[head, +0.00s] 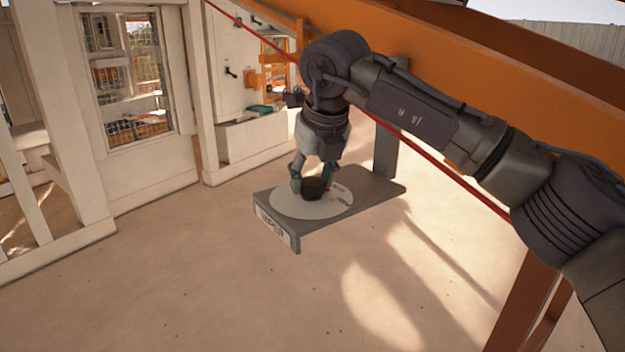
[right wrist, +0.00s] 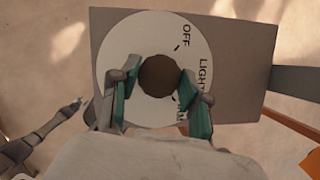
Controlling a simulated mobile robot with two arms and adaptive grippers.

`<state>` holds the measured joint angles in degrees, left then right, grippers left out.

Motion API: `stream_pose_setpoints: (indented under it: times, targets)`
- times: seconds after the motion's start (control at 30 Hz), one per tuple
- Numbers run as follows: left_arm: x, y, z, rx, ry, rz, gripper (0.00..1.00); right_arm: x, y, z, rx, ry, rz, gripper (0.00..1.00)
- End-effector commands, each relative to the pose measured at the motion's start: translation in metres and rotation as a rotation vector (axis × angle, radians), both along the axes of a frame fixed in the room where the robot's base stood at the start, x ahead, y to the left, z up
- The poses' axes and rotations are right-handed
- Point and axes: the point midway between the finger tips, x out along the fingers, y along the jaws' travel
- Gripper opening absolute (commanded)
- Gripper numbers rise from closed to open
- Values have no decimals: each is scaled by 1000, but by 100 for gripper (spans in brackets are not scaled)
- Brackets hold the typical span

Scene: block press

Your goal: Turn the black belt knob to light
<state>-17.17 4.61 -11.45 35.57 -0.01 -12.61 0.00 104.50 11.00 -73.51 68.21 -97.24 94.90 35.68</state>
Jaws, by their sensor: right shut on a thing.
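The black belt knob (head: 314,188) is a dark round knob in the middle of a white dial (head: 285,207) on a grey shelf-like plate. It also shows in the right wrist view (right wrist: 160,76). The dial (right wrist: 118,58) reads OFF and LIGHT to the right of the knob; a third label is partly hidden by a finger. No pointer on the knob can be made out. My right gripper (right wrist: 160,92) is shut on the knob, a finger on either side. A grey jointed part at the lower left of the right wrist view may be my left gripper (right wrist: 80,105); its jaws are unclear.
The grey plate (head: 375,190) has a label on its front edge and a grey post (head: 385,150) behind it. An orange beam (head: 450,75) and a red line pass close to my right arm. A white cabinet stands at the left. The sandy floor in front is clear.

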Motion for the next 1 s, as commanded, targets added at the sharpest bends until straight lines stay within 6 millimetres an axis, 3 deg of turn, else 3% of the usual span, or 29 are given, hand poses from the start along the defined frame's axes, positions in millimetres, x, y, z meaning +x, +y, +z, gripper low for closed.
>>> stream_pose_setpoints:
  times: [0.33, 0.37, 0.5, 0.83, 1.0]
  targets:
    - [0, 0, 0, 0, 0, 0, 40, 0, 0, 0, -1, 1, -2, 12]
    - [0, 0, 0, 0, 0, 0, 40, 0, 0, 0, -1, 1, -2, 50]
    - [0, 0, 0, 0, 0, 0, 40, 0, 0, 0, 0, 1, -1, 72]
    - [-2, 0, 0, -1, 2, 1, 40, -1, 0, 2, 0, 0, -1, 72]
    - [-1, 0, 0, -1, 2, 0, 40, -7, -3, 21, 1, -2, -1, 72]
